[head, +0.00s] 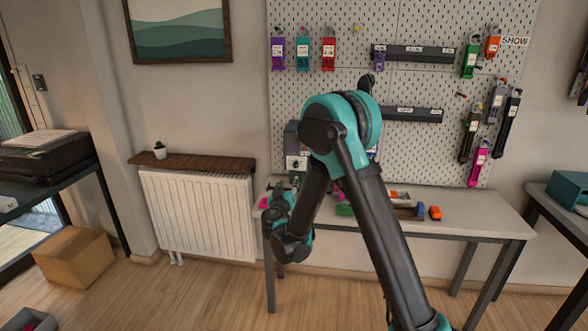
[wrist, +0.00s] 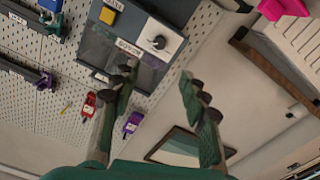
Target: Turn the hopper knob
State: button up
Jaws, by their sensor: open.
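The hopper (wrist: 125,59) is a dark grey box with a sloped panel in the wrist view. The hopper (head: 291,137) also shows in the head view, standing at the back of the table against the pegboard, partly hidden by my arm. My gripper (wrist: 158,75) is open and empty, its two fingers apart below the knob in the wrist view. It does not appear to touch the knob.
The table (head: 480,207) holds several small coloured items, including an orange one (head: 435,213). A radiator (head: 200,215) with a wooden shelf stands to the left.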

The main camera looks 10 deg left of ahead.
jog(key=w, duration=1.5)
jog(key=shift+d, duration=0.35)
jog(key=shift+c, duration=0.6)
grip_shut()
